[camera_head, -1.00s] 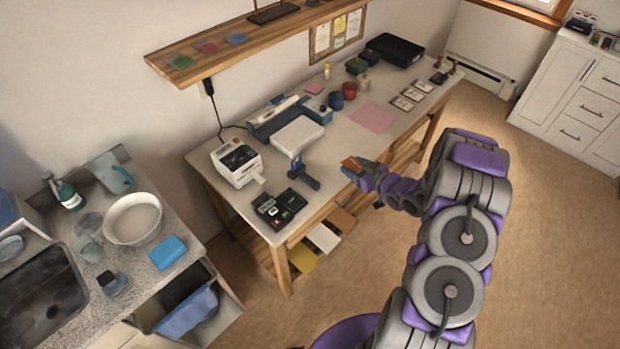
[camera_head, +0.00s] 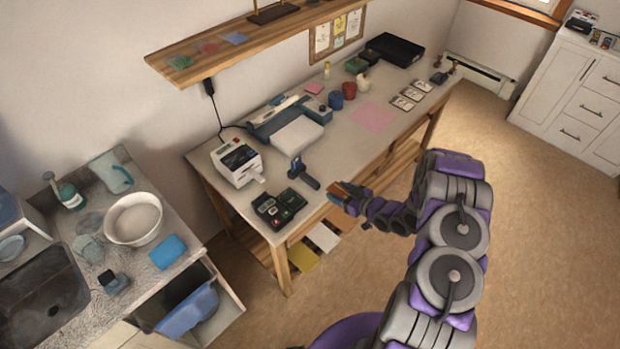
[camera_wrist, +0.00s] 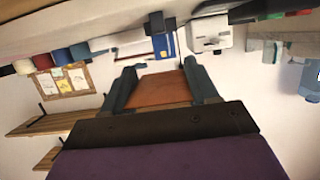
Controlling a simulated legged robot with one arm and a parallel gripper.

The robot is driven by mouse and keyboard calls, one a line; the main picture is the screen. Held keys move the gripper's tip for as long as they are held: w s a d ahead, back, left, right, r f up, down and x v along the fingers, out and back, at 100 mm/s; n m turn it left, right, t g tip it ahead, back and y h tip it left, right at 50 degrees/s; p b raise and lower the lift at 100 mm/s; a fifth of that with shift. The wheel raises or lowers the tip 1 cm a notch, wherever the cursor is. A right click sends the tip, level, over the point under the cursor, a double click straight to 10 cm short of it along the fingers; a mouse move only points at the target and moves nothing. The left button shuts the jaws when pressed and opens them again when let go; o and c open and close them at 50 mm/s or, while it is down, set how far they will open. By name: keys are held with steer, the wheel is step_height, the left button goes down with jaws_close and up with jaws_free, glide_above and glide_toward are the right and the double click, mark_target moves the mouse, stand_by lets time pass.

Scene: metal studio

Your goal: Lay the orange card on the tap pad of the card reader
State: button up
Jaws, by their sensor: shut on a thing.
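The orange card (camera_wrist: 157,89) lies flat between the two fingers of my gripper (camera_wrist: 160,82) in the wrist view. My gripper is shut on it. In the head view the card (camera_head: 334,189) is a small orange edge at the tip of my gripper (camera_head: 342,194), near the front edge of the workbench. The black device that looks like the card reader (camera_head: 279,208) sits on the bench's front left, to the left of my gripper and apart from it. I cannot make out its tap pad clearly. I cannot identify the reader in the wrist view.
On the workbench (camera_head: 340,143), a blue-grey handheld scanner (camera_head: 304,172) stands between the reader and my gripper, slightly farther back. A white label printer (camera_head: 237,162) stands behind the reader. Coloured sheets (camera_head: 322,236) lie on a shelf below. A wooden wall shelf (camera_head: 215,62) hangs above.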

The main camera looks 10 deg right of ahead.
mark_target(309, 177)
steer(key=x, duration=0.4)
steer(key=r+x, duration=0.1)
steer(key=x, duration=0.3)
steer(key=r+b+x, duration=0.1)
steer(key=x, duration=0.4)
steer(key=shift+w+a+r, duration=0.25)
steer(key=shift+w, duration=0.05)
steer(key=shift+w+a+f+b, duration=0.15)
steer(key=shift+w+f+b, duration=0.1)
steer(key=shift+f, duration=0.35)
steer(key=shift+w+a+f+b, duration=0.1)
steer(key=shift+w+a+f, duration=0.15)
steer(key=shift+f, duration=0.75)
steer(key=shift+f, duration=0.2)
steer(key=o, duration=1)
